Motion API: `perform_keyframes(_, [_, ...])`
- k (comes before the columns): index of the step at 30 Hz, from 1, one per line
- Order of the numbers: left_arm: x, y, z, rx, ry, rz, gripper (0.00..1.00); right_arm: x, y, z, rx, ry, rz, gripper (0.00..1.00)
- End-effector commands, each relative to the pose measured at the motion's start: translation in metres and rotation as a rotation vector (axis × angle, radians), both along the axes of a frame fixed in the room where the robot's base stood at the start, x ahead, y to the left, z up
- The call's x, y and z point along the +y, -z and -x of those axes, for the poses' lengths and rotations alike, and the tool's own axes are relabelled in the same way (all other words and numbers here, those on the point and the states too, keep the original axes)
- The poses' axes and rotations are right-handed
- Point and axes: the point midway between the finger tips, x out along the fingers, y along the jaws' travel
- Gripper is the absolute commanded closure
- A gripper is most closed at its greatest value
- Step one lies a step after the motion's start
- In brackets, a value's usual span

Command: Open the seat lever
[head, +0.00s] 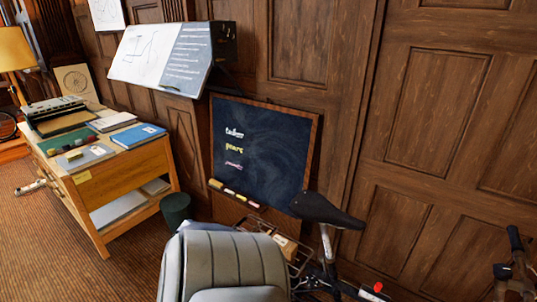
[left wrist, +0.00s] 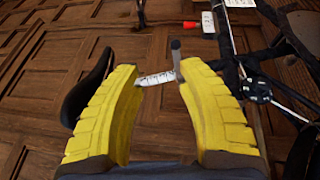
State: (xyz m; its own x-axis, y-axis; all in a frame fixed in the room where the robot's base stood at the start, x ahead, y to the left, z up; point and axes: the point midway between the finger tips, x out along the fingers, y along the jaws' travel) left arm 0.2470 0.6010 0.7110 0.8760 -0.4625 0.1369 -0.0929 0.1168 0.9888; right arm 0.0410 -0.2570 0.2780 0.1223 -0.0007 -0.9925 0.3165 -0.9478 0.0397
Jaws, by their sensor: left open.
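A bicycle stands by the wall. Its black saddle (head: 325,210) sits on a silver seat post (head: 326,243) in the head view. In the left wrist view the saddle (left wrist: 88,90) is at the left and the marked silver post (left wrist: 157,78) lies across the gap between my yellow fingers. A short dark grey lever (left wrist: 177,58) sticks up at the post's right end, close to the right fingertip. My left gripper (left wrist: 160,71) is open around this spot; I cannot tell whether it touches anything. My right gripper is in neither view.
A chalkboard (head: 262,150) leans on the panelled wall behind. A wooden desk (head: 130,187) with books stands left, beside a dark green bin (head: 176,210). The handlebar (head: 515,262) is far right.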

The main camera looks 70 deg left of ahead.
Motion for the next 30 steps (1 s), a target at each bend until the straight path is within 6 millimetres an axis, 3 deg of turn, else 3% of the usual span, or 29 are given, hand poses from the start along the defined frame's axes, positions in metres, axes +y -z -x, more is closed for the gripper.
perform_keyframes(30, [0.018,0.014,0.044,0.001,0.0,0.0,0.62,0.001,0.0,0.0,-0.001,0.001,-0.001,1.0])
